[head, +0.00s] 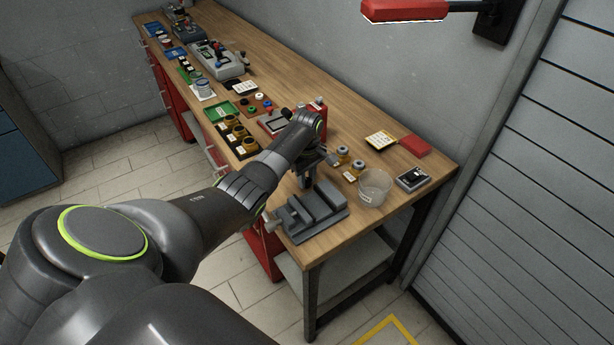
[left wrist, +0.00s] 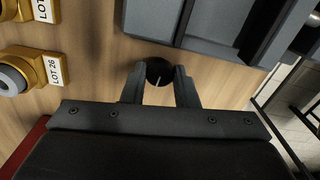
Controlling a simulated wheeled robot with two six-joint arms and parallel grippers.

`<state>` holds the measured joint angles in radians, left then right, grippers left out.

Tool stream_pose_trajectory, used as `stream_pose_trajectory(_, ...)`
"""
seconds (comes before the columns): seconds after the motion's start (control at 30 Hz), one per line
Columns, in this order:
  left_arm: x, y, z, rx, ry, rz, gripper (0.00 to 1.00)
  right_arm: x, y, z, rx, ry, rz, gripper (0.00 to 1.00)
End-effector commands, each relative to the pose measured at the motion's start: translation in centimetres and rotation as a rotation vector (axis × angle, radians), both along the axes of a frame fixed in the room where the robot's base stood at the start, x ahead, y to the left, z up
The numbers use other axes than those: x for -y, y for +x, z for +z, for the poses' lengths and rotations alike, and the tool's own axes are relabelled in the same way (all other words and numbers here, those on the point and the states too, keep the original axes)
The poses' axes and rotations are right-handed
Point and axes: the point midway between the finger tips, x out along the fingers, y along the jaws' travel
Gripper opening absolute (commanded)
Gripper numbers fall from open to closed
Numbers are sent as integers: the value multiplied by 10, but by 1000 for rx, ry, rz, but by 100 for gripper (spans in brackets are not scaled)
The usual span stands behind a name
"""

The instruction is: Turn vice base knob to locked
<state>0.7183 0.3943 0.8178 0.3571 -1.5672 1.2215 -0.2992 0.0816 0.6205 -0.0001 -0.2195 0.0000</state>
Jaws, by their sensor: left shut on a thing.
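The grey vice (head: 309,211) sits near the front corner of the wooden bench. Part of its grey body (left wrist: 215,25) fills the top of the left wrist view. The base knob (left wrist: 159,73) is a round black knob with a pale pointer line, beside the vice base. My left gripper (left wrist: 159,84) points down and its two fingers are shut on the knob, one on each side. In the head view my left gripper (head: 307,176) is behind the vice, and the knob is hidden there. My right gripper does not show in either view.
Brass fittings with LOT labels (left wrist: 22,70) stand close to the left gripper. A clear beaker (head: 374,187) and a black device (head: 412,179) stand right of the vice. A red box (head: 415,146) lies farther back. Bare wood (head: 350,222) lies at the bench's near end.

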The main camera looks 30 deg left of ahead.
Motion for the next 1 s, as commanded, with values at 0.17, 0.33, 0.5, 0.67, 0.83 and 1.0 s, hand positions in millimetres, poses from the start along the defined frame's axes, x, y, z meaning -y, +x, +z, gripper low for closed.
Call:
stream_pose_trajectory(0.17, 0, 1, 3, 1, 0, -95, 4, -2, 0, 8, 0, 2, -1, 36)
stream_pose_trajectory(0.33, 0, 1, 4, 1, 0, -235, 4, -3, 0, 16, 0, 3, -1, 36)
stream_pose_trajectory(0.5, 0, 2, 4, 2, 1, -396, 4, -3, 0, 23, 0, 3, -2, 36)
stream_pose_trajectory(0.67, 0, 2, 4, 2, 1, -548, 4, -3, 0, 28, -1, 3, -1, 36)
stream_pose_trajectory(0.83, 0, 2, 3, 3, 1, -711, 4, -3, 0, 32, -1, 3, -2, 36)
stream_pose_trajectory(1.0, 0, 2, 3, 2, 2, -872, 4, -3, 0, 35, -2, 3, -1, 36)
